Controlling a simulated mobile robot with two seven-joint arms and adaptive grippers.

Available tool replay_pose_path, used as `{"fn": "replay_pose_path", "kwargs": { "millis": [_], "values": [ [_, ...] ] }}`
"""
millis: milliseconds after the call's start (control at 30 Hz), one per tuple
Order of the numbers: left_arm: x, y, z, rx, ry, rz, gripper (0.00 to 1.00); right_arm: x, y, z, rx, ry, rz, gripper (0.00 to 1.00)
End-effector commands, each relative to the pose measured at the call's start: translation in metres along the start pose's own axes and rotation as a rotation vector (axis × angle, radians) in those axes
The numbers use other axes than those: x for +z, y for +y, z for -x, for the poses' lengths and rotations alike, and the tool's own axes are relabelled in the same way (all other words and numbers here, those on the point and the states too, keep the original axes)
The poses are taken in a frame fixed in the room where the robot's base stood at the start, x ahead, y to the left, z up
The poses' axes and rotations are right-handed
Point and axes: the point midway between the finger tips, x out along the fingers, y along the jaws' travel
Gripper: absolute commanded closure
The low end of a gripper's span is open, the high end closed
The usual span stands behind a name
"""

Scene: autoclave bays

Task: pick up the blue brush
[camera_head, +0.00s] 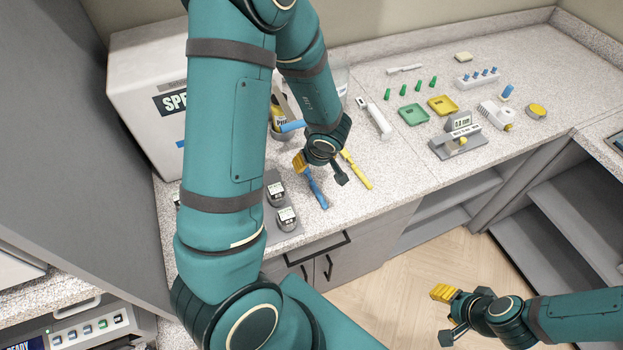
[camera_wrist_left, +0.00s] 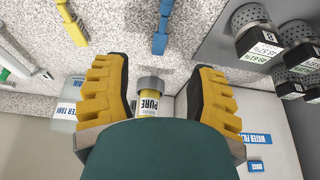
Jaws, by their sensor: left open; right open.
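The blue brush (camera_head: 317,190) lies on the speckled counter in the head view, just in front of my left gripper (camera_head: 321,170), whose hand hides its far end. In the left wrist view the blue brush (camera_wrist_left: 160,27) is at the top centre, beyond the fingertips and not between them. My left gripper (camera_wrist_left: 158,88) is open there, its yellow-padded fingers spread wide, with no brush between them. My right gripper (camera_head: 446,315) is open and empty, low over the floor at the lower right of the head view.
A yellow brush (camera_head: 357,172) lies right of the blue one. Labelled jars (camera_head: 287,219) stand on a dark grey base to its left. A bottle marked PURE (camera_wrist_left: 150,97) stands behind. A grey display device (camera_head: 457,141) and small trays (camera_head: 413,114) are farther right.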

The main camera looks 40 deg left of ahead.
Motion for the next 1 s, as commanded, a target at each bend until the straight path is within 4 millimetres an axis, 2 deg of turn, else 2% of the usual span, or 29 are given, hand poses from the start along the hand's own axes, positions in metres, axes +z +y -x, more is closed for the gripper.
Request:
{"fn": "replay_pose_path", "kwargs": {
  "millis": [33,233,533,833,1000],
  "values": [
    [0.0,-0.001,-0.011,-0.004,-0.001,0.0,0.43,0.0,0.0,0.0,0.0,0.0,0.0,0.53],
    [0.001,0.0,-0.043,-0.002,-0.001,0.001,0.43,0.001,0.002,-0.005,0.0,0.001,0.0,0.53],
    [0.001,-0.001,-0.059,0.0,-0.001,0.001,0.43,0.002,0.004,-0.01,0.0,0.001,-0.001,0.53],
    [0.003,-0.003,-0.101,-0.001,-0.001,0.003,0.43,0.005,0.011,-0.029,0.002,0.002,-0.004,0.53],
    [0.003,-0.002,-0.104,0.002,0.0,0.0,0.43,0.004,0.011,-0.029,0.003,0.003,-0.004,0.53]
  ]
}}
